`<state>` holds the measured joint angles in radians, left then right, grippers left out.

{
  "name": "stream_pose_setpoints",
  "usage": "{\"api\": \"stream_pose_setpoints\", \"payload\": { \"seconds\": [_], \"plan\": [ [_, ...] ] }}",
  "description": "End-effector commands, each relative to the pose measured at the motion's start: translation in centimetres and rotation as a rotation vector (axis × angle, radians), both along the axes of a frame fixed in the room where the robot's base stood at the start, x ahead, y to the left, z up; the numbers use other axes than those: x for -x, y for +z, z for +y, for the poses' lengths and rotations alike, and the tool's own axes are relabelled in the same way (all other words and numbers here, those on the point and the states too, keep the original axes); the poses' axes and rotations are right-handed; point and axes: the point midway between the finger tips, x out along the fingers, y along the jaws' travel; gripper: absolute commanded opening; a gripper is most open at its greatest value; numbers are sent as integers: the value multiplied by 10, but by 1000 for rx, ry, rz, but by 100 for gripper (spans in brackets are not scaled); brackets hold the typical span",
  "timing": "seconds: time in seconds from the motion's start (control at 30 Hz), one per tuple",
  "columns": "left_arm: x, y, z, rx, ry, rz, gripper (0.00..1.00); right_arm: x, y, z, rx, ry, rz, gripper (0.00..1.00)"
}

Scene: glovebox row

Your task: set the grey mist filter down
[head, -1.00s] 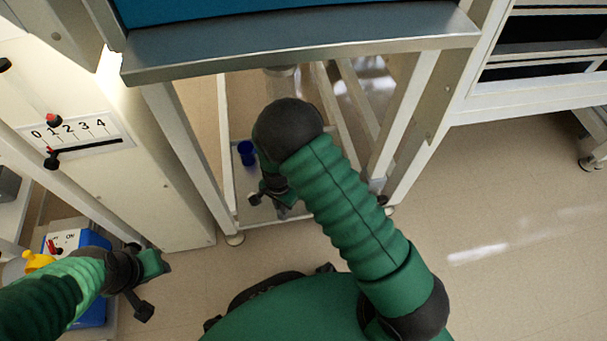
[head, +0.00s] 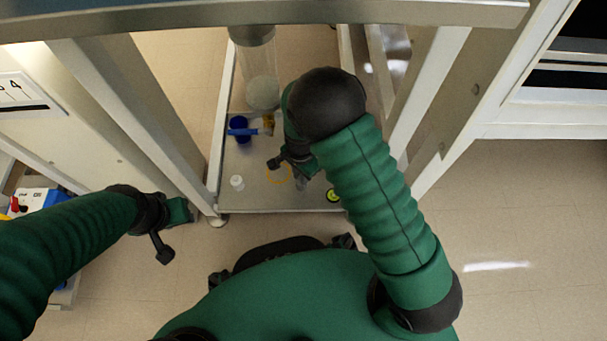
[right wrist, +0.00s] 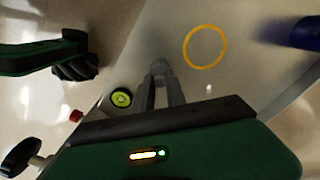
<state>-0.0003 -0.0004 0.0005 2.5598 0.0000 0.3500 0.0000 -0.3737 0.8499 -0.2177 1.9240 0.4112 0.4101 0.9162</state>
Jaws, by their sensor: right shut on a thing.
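My right gripper (head: 300,172) reaches down over the low shelf under the bench, mostly hidden by its own arm. In the right wrist view, its two fingers (right wrist: 161,88) are shut on a small grey piece, the mist filter (right wrist: 159,67). A bit of the filter shows below the hand in the head view (head: 301,185). I cannot tell whether it touches the shelf. A yellow ring mark (right wrist: 205,46) lies on the shelf beside it, up and right in the wrist view. My left gripper (head: 180,212) is outside the frame's left leg; its fingers are unclear.
The grey shelf (head: 262,198) also bears a blue cup (head: 238,124), a small white item (head: 236,182) and a yellow-green round disc (head: 333,195). A clear cylinder (head: 258,75) hangs above its back. White legs (head: 130,110) flank the shelf.

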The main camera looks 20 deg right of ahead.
Motion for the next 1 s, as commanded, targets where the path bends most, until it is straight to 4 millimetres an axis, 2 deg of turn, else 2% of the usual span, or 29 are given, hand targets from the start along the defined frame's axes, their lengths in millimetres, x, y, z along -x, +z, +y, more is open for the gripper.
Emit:
{"api": "stream_pose_setpoints", "payload": {
  "seconds": [0.13, 0.17, 0.3, 0.67, 1.0],
  "plan": [
    [0, 0, 0, 0, 1, 0, 36, 0, -2, 1, 0, 2, 0, 0],
    [0, 0, 0, 0, 1, 0, 36, 0, -2, 1, 0, 2, -1, 19],
    [0, 0, 0, 0, 1, 0, 36, 0, -2, 1, -1, 2, 0, 37],
    [0, 1, 0, 0, 1, 1, 36, 0, 1, 1, -2, 3, -1, 38],
    [0, 55, 0, 0, 1, 0, 36, 0, 69, 1, -2, 3, -1, 38]
  ]
}}
